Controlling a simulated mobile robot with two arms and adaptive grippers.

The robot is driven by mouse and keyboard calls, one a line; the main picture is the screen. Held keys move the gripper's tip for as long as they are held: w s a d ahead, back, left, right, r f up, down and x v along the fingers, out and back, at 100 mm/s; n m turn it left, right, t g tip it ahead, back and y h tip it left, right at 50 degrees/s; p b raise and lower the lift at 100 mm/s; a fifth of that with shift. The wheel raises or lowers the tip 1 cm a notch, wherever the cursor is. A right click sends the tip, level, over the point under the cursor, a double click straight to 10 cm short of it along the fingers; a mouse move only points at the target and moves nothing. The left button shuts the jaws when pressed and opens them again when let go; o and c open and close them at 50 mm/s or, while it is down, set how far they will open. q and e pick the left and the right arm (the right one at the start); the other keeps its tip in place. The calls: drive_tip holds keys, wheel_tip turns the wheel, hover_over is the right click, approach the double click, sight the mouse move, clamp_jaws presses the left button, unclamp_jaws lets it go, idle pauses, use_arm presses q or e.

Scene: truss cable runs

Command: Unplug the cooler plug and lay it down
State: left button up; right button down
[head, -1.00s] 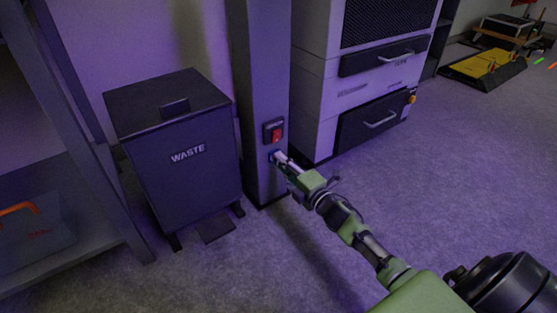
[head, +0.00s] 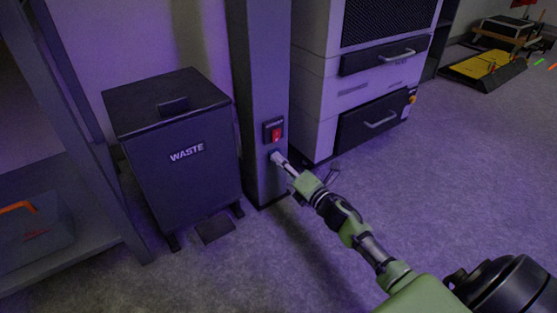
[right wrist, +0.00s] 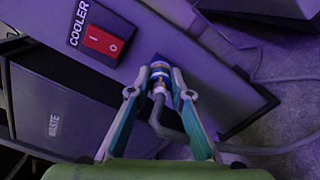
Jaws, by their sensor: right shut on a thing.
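The cooler plug (right wrist: 159,83), pale with yellow and blue bands, sits between the fingertips of my right gripper (right wrist: 160,77), which is shut on it. A dark grey cable bends away from the plug to the right. The plug's front end is at a blue socket (right wrist: 157,61) on the grey post, below the red COOLER switch (right wrist: 103,41). I cannot tell how deep it sits in the socket. In the head view my right gripper (head: 281,161) reaches the post just under the red switch (head: 276,133). The plug is mostly hidden there. My left gripper is out of view.
The dark WASTE bin (head: 180,150) stands left of the grey post (head: 262,80). A white cabinet with black drawers (head: 370,124) stands right of it. A shelf frame (head: 85,150) is at the far left. The floor at right (head: 470,180) is clear.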

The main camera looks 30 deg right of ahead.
drive_tip(key=shift+n+b, duration=0.35)
drive_tip(key=shift+n, duration=0.55)
drive_tip(key=shift+w+r+n, duration=0.1)
drive_tip(key=shift+n, duration=0.4)
drive_tip(key=shift+n+b, duration=0.45)
drive_tip(key=shift+n, duration=0.95)
